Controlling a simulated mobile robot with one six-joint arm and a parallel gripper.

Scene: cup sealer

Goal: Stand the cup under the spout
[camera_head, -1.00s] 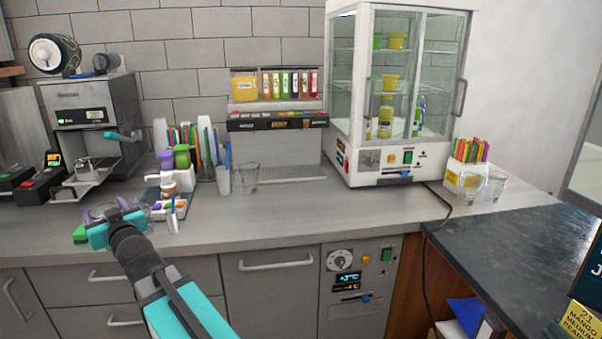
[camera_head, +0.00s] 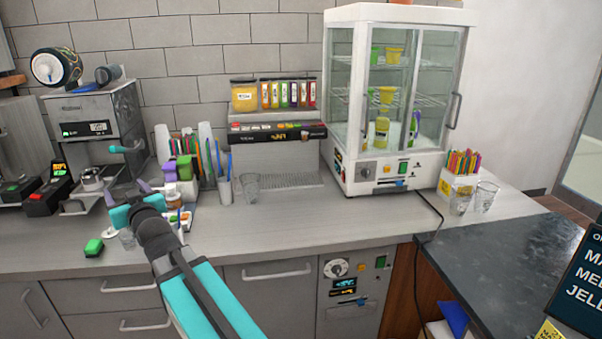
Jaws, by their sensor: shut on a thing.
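A clear cup (camera_head: 127,239) shows just below my gripper (camera_head: 130,198) at the left, above or on the counter; my gripper covers its upper part. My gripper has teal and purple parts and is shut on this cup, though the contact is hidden. The dispenser (camera_head: 277,132), with a dark labelled front, stands at the back wall, to the right of my gripper. Its separate spouts are too small to make out. A ribbed drip tray (camera_head: 290,181) lies below it. Another clear cup (camera_head: 250,188) stands at the tray's left end.
A green block (camera_head: 94,247) lies left of my gripper. Behind it are pen holders (camera_head: 224,190) and a coffee machine (camera_head: 98,115). A glass cabinet (camera_head: 395,100) stands right of the dispenser, with more clear glasses (camera_head: 485,196) farther right. The counter's front middle (camera_head: 300,222) is clear.

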